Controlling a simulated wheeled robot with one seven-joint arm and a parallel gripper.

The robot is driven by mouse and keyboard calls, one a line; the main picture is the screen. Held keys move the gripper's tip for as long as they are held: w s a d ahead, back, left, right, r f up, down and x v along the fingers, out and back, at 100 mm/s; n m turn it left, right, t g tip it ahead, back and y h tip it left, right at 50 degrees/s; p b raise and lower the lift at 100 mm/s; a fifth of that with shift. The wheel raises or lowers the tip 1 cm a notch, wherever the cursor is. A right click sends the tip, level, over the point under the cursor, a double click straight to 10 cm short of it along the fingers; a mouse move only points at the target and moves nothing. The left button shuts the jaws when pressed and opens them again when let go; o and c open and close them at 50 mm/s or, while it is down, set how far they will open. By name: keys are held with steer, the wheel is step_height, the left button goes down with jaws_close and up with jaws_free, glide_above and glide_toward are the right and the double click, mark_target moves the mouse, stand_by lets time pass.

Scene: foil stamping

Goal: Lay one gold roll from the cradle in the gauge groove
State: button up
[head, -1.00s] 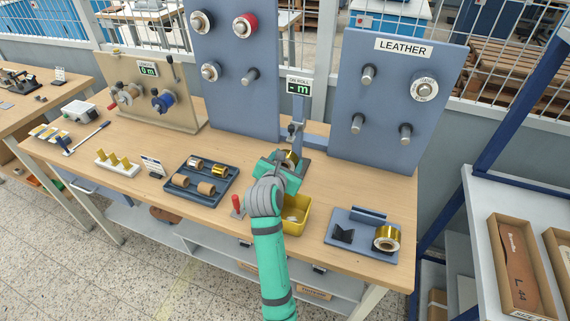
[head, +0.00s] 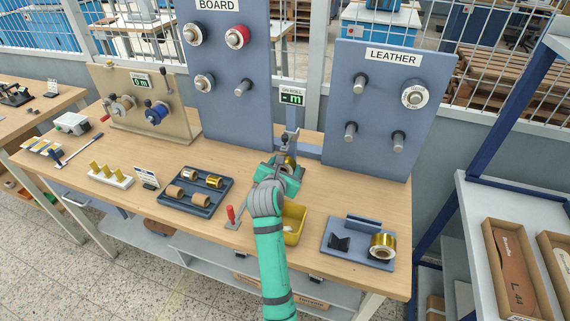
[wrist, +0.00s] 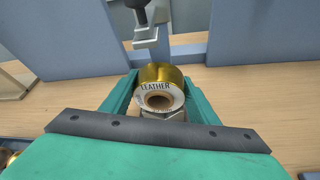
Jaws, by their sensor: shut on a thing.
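My gripper (wrist: 160,95) is shut on a gold roll (wrist: 160,76) with a white end face marked LEATHER and a brown core. The roll also shows between the fingers in the head view (head: 289,164). It is at the foot of the gauge (head: 285,142), in front of and below the gauge's metal arm (wrist: 147,36). A grey metal part shows just under the roll; I cannot tell whether the roll touches it. The groove is hidden. The gauge display (head: 292,96) reads "- m". Another gold roll (head: 382,246) sits in the blue cradle (head: 345,258) at right, beside an empty black V-block.
A yellow bin (head: 293,224) and a red-handled tool (head: 231,216) are close to my arm. A dark tray (head: 195,191) of several rolls lies to the left. The leather peg board (head: 385,100) and board panel (head: 232,75) stand behind.

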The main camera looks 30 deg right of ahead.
stand_by(0.3)
steer(key=o, duration=1.2)
steer(key=shift+f, duration=0.1)
steer(key=v, duration=1)
steer(key=shift+s+a, duration=0.25)
